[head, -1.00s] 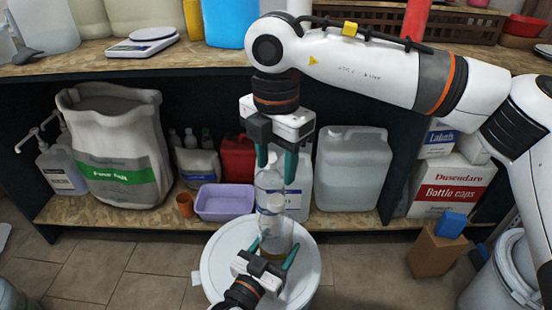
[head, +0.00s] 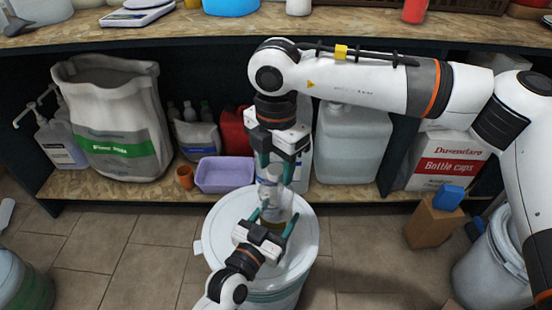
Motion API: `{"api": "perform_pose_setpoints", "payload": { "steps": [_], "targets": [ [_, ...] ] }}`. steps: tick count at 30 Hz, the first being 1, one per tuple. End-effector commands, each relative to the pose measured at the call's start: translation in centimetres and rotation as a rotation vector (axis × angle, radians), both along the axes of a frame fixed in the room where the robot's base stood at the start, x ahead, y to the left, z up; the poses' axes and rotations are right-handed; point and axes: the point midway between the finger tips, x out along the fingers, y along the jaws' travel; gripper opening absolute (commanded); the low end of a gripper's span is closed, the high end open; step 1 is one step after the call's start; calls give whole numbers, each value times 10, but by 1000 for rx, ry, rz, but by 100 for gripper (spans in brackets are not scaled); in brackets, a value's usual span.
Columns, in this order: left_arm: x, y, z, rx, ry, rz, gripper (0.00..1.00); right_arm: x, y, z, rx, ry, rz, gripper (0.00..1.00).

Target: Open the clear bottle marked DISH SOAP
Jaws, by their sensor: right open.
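The clear bottle (head: 277,210) stands upright above the lid of a white drum (head: 222,235), with some yellowish liquid low in it. I cannot read its label. My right gripper (head: 276,172) points down from above, its teal fingers open on either side of the bottle's upper end. The cap is largely hidden between them, and I cannot tell whether they touch it. My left gripper (head: 276,218) reaches in from below, one finger on each side of the bottle's lower part. I cannot tell whether those fingers press on it.
Behind are a large bag (head: 112,115), a purple basin (head: 226,176), an orange cup (head: 184,176), a red container (head: 235,132) and a large translucent jug (head: 352,145) on the lower shelf. A cardboard box (head: 433,222) and a lidded bin (head: 497,270) stand at right.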

Motion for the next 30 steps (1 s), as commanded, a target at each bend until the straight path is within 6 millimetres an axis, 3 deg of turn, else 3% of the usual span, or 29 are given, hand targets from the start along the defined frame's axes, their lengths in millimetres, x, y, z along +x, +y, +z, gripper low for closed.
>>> {"api": "perform_pose_setpoints", "payload": {
  "steps": [1,9,14,17,30],
  "targets": [
    [0,0,0,0,0,0,1,0,0,0,0,0,0,44],
    [0,0,0,0,0,0,1,0,0,0,0,0,0,3],
    [0,0,0,0,0,0,1,0,0,0,0,0,28,2],
    [0,0,0,0,0,0,1,0,0,0,0,2,146,2],
    [0,0,0,1,0,0,1,0,1,1,1,0,1114,2]
  ]
}}
